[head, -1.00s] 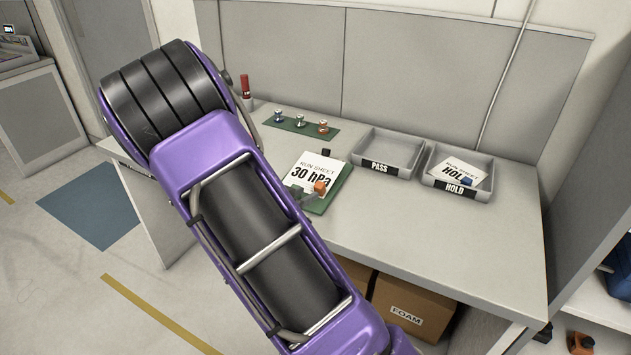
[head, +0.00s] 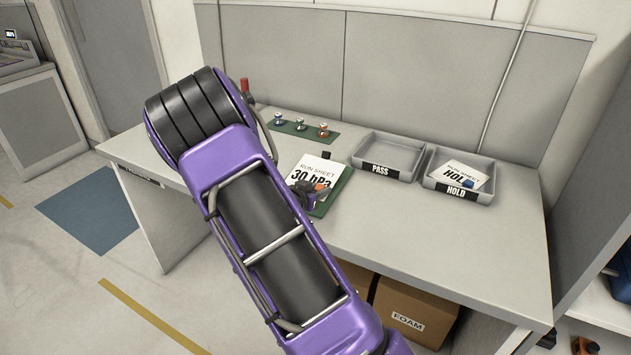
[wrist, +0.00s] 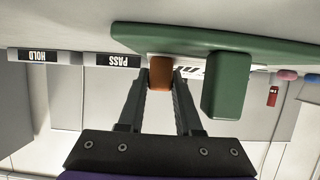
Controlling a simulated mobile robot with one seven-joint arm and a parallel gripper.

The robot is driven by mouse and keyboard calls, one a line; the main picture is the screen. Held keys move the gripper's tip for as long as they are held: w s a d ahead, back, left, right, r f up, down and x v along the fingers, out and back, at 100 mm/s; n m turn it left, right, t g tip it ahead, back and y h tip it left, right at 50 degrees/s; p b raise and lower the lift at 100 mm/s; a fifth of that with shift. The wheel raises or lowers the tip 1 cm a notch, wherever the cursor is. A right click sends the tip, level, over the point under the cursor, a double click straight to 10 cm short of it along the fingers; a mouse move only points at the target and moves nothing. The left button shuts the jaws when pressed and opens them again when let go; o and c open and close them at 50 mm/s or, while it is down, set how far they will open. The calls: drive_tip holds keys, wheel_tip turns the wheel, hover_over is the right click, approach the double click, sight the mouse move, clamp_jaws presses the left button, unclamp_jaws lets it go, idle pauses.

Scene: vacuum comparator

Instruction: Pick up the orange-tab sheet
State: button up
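The orange tab (head: 321,187) sticks up at the front of the green board (head: 338,190) that carries a white "RUN SHEET 30 hPa" card (head: 313,172) on the bench. My gripper (head: 310,191) is at this tab, partly hidden behind my purple arm. In the wrist view, which is upside down, the orange tab (wrist: 160,73) sits between my two fingertips (wrist: 161,80) and nearly fills the gap. I cannot tell whether both fingers press on it. The board (wrist: 215,42) shows just beyond, with a dark green block (wrist: 226,84) beside my right-hand finger.
The grey PASS tray (head: 389,156) is empty. The grey HOLD tray (head: 459,178) holds another run sheet (head: 466,174) with a blue tab. A green strip (head: 298,130) with three small fittings and a red-topped item (head: 244,86) stand behind. The bench's front right is clear.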

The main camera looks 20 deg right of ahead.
clamp_jaws()
drive_tip(key=shift+r, duration=0.1)
wheel_tip(320, 180, up, 10)
drive_tip(key=p, duration=0.3)
drive_tip(key=shift+a, duration=0.15)
drive_tip(key=s+a+r+n+t+y+p, duration=0.1)
drive_tip(key=s+a+r+n+t+y, duration=0.1)
drive_tip(key=a, duration=0.6)
drive_tip(key=s+a+r+n+t+y+p, duration=0.1)
drive_tip(key=s+a+r+n+y, duration=0.3)
drive_tip(key=a, duration=0.4)
drive_tip(key=shift+s+a+n+t+y, duration=0.45)
drive_tip(key=shift+s+t, duration=0.25)
drive_tip(key=shift+s, duration=0.2)
